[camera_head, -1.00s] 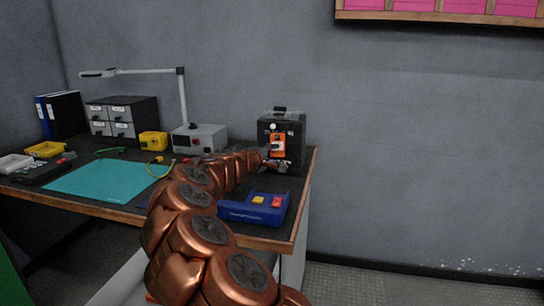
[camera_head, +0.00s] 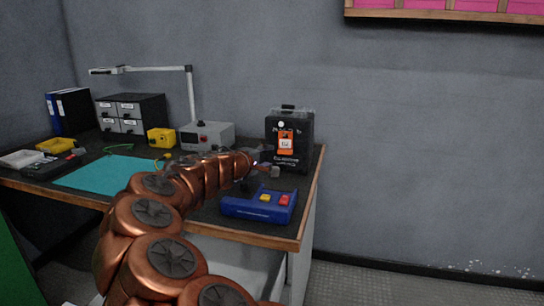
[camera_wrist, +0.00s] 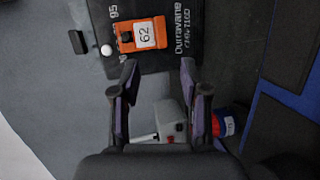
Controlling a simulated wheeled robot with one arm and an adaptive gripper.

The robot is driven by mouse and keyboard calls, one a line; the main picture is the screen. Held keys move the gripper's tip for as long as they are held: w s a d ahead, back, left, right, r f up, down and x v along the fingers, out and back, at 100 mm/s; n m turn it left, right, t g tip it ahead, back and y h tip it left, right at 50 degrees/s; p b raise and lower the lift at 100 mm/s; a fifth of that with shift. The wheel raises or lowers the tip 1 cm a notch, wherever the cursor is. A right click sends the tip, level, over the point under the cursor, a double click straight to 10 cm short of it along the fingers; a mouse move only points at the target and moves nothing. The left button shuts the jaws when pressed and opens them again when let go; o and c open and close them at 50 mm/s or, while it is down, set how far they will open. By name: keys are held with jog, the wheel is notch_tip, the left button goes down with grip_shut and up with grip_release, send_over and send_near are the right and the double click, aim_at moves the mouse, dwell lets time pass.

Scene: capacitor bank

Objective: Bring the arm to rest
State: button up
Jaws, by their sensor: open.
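My copper-coloured arm reaches over the workbench (camera_head: 205,222) from the front. My gripper (camera_head: 268,168) is at its far end, just in front of the black capacitor bank box (camera_head: 300,150) at the bench's right back. In the wrist view my gripper (camera_wrist: 160,85) is open, its two dark fingers apart with nothing held between them. The box (camera_wrist: 195,45) lies beyond the fingertips in that view. An orange tag marked 62 (camera_wrist: 141,35) is on its face, with a white knob (camera_wrist: 107,50) beside it. The fingers are small and partly blurred in the head view.
A blue tray (camera_head: 240,208) with a yellow and a red piece stands at the bench's front right, close to my arm. A grey power unit (camera_head: 207,135), a lamp (camera_head: 190,95) and a drawer cabinet (camera_head: 130,112) stand behind.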

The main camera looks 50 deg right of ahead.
jog(key=shift+v, duration=1.6)
jog(key=s+a+r+m+g+y+p, duration=0.1)
jog(key=s+a+r+m+y+p, duration=0.25)
jog(key=s+a+r+p, duration=0.65)
jog(key=s+a+r+y+p, duration=0.1)
jog(key=s+a+y+p, duration=0.3)
jog(key=a+p, duration=0.3)
jog(key=s+a+r+n+g+y+p, duration=0.1)
jog(key=s+a+y+p, duration=0.3)
jog(key=a, duration=1.2)
jog(key=s+a+r+n+g+y+p, duration=0.1)
jog(key=s+a+r+y+p, duration=0.2)
jog(key=s+a+p, duration=0.5)
jog(key=a+y+p, duration=0.1)
jog(key=a+p, duration=0.3)
jog(key=shift+s+a, duration=0.25)
jog(key=shift+a, duration=0.1)
jog(key=shift+n, duration=0.25)
